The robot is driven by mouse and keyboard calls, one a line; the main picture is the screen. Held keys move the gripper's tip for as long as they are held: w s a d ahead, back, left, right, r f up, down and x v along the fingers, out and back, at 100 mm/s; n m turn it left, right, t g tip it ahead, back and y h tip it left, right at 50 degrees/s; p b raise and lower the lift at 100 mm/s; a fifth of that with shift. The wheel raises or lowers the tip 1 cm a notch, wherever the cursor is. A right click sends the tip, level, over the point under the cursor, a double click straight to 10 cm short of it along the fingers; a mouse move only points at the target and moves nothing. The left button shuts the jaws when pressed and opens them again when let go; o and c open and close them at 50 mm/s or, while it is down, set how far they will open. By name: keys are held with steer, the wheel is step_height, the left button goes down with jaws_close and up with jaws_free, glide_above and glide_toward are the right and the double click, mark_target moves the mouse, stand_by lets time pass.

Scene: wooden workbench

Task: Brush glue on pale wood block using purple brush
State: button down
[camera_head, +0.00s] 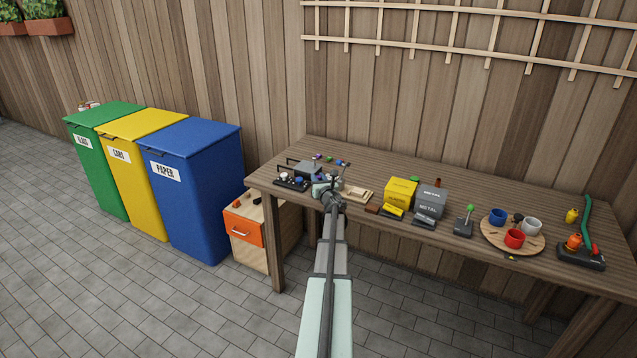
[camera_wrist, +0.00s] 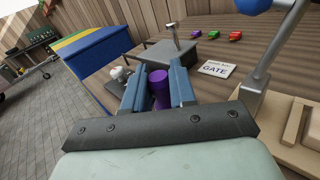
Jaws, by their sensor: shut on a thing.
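My gripper (camera_head: 327,187) is over the left part of the workbench. In the wrist view its two blue fingers (camera_wrist: 158,76) are shut on a purple cylinder, which looks like the handle of the purple brush (camera_wrist: 160,92). The bristles and any glue on them are hidden. A pale wood piece (camera_head: 358,194) lies on the bench just right of my gripper. It shows at the right edge of the wrist view (camera_wrist: 308,125), apart from the fingers. I cannot tell whether it bears glue.
A grey box (camera_wrist: 185,50) with a lever and a "GATE" card (camera_wrist: 216,69) stand beyond the fingers. A metal post with a blue ball (camera_wrist: 254,5) rises at right. Yellow (camera_head: 400,190) and grey (camera_head: 431,201) bins stand farther right. A round board (camera_head: 495,245) holds several cups.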

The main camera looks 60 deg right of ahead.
mark_target(318, 177)
steer(key=shift+r, duration=2.85)
